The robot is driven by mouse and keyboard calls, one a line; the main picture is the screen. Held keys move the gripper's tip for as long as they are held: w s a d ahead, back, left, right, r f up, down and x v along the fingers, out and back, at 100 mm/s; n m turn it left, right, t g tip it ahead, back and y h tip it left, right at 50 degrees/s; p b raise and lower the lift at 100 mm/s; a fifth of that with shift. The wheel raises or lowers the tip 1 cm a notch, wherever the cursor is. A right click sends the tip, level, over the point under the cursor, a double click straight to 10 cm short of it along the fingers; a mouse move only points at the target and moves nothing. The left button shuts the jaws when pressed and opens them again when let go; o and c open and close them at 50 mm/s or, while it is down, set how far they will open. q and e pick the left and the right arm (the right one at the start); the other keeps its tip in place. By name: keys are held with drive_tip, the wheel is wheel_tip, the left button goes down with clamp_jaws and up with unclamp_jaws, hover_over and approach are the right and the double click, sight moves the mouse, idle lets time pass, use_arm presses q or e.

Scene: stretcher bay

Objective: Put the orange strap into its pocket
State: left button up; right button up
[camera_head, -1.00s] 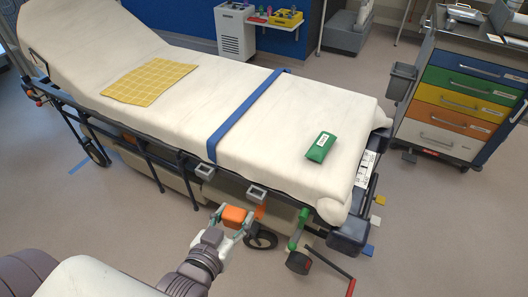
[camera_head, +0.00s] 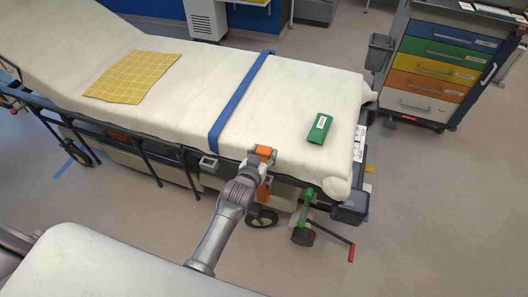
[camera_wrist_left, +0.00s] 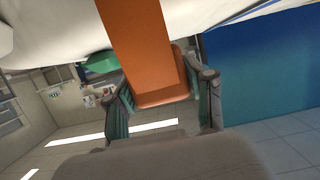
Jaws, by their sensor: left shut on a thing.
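My left gripper (camera_head: 262,157) is at the near side edge of the stretcher, level with the mattress edge. It is shut on the orange strap (camera_head: 266,150). More orange (camera_head: 264,190) shows below the gripper, beside the rail. In the left wrist view the orange strap (camera_wrist_left: 145,45) runs from the top down to its wider end, which sits between the two fingers (camera_wrist_left: 162,103). A grey square frame (camera_head: 208,163), possibly a pocket, is on the stretcher's side, left of the gripper. A second such frame is not visible now. My right gripper is not in view.
A blue strap (camera_head: 240,100) crosses the white mattress (camera_head: 195,90). A green packet (camera_head: 319,129) lies right of it, and a yellow cloth (camera_head: 133,77) lies left. A red-handled crank (camera_head: 335,240) sticks out below the stretcher's right end. A drawer cart (camera_head: 435,75) stands at right.

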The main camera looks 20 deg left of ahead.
use_arm(q)
drive_tip(key=shift+f+b, duration=1.05)
drive_tip(key=shift+f, duration=0.15)
drive_tip(key=shift+f+b, duration=0.55)
drive_tip(key=shift+f, duration=0.05)
drive_tip(key=shift+f+b, duration=0.85)
drive_tip(key=shift+f, duration=0.05)
drive_tip(key=shift+f+b, duration=0.45)
drive_tip(key=shift+f, duration=0.2)
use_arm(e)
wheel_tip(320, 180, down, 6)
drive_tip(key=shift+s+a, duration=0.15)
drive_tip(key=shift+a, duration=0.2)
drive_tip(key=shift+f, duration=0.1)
use_arm(q)
drive_tip(key=shift+s+f, duration=0.15)
drive_tip(key=shift+s, duration=0.05)
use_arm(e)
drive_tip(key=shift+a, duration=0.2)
use_arm(q)
drive_tip(key=shift+f+b, duration=1.35)
drive_tip(key=shift+f, duration=0.7)
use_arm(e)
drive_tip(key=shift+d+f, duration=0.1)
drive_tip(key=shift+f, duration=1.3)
